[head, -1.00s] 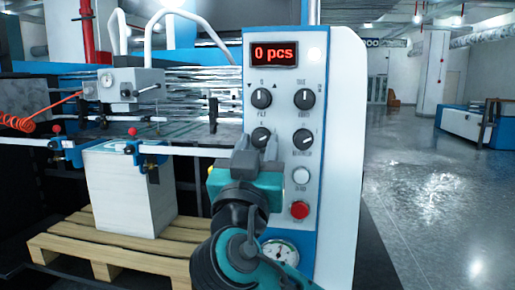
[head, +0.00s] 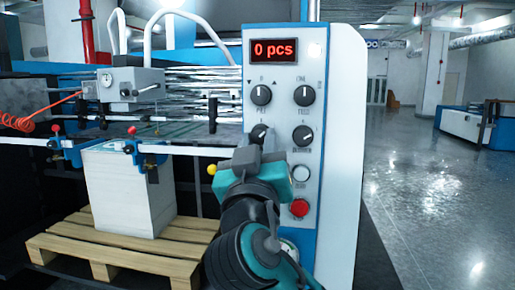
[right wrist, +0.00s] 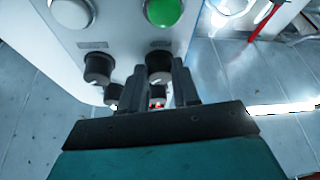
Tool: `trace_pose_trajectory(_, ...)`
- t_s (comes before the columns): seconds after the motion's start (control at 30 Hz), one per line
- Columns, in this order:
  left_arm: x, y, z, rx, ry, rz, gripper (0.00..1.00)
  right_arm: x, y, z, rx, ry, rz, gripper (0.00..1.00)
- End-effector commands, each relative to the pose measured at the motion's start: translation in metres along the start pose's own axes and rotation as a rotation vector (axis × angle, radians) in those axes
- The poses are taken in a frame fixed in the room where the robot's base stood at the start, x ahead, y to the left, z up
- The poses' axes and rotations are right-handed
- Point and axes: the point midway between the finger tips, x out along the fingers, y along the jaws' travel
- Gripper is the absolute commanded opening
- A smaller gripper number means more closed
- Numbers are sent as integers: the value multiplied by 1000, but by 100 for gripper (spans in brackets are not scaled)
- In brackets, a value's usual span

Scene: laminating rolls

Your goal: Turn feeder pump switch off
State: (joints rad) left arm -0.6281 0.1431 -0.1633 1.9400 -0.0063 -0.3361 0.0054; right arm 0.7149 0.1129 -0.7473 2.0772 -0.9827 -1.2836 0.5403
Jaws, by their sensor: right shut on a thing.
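A control panel (head: 283,120) with black rotary knobs stands in front of me. The lower left knob (head: 259,133) is partly hidden behind my right gripper (head: 260,149). In the right wrist view this knob (right wrist: 159,64) sits between the two fingers of my right gripper (right wrist: 180,85), which is shut on it. The knob labels are too blurred to read, so I cannot tell by name which is the feeder pump switch. The knob's pointer is mostly covered. My left gripper is not in view.
The lower right knob (head: 302,136), white button (head: 300,173) and red button (head: 299,208) are close beside my right gripper. A green button (right wrist: 163,11) shows in the right wrist view. A paper stack (head: 125,190) on a pallet (head: 110,255) stands left. Open floor lies right.

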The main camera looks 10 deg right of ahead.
Motion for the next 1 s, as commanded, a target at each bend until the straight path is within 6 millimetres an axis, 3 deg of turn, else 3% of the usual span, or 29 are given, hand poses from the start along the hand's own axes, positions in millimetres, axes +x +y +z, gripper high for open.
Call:
trace_pose_trajectory(0.6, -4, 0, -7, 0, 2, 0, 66, 0, 6, -2, -517, 0, -216, 0)
trace_pose_trajectory(1.0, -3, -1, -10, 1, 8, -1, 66, 1, 7, -3, -725, -1, -302, 0)
